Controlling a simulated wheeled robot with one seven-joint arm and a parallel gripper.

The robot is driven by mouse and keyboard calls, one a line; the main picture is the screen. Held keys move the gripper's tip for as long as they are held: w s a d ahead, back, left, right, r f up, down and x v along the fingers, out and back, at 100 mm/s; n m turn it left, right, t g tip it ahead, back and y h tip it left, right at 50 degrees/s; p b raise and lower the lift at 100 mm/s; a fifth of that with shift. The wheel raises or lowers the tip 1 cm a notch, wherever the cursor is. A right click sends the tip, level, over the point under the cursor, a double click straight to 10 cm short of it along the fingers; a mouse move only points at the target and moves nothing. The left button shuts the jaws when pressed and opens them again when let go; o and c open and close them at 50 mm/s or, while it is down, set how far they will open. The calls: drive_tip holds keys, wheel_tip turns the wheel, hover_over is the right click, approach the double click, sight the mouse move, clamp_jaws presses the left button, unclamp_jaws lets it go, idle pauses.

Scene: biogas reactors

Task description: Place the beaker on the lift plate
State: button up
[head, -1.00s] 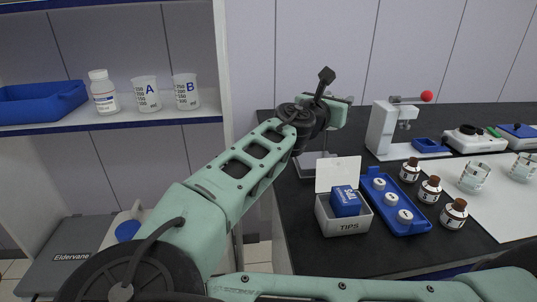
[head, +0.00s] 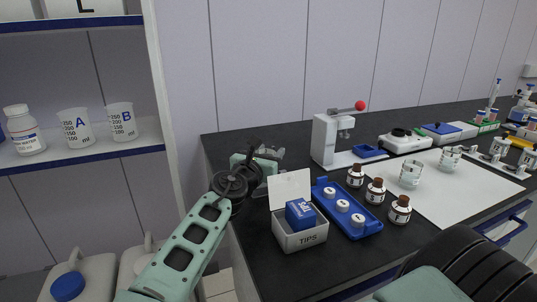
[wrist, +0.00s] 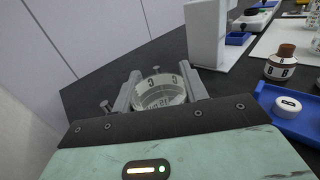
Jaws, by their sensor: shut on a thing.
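My gripper (wrist: 160,76) is shut on a beaker (wrist: 160,96) marked with a dark C and a printed scale. The beaker sits between the two grey fingers, its round rim facing the wrist camera. In the head view my gripper (head: 268,157) is over the back left of the black bench, partly behind my own wrist. The beaker is hard to make out there. I cannot clearly identify the lift plate in the current views; my arm and gripper may hide it.
A white stand with a red-knobbed lever (head: 325,138) is right of my gripper. An open TIPS box (head: 299,238), a blue tray (head: 345,208) and brown bottles (head: 375,191) stand nearer. Beakers A (head: 76,128) and B (head: 122,122) are on the left shelf.

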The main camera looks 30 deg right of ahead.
drive_tip(key=o, duration=1)
drive_tip(key=shift+f, duration=0.1)
drive_tip(key=v, duration=1.2)
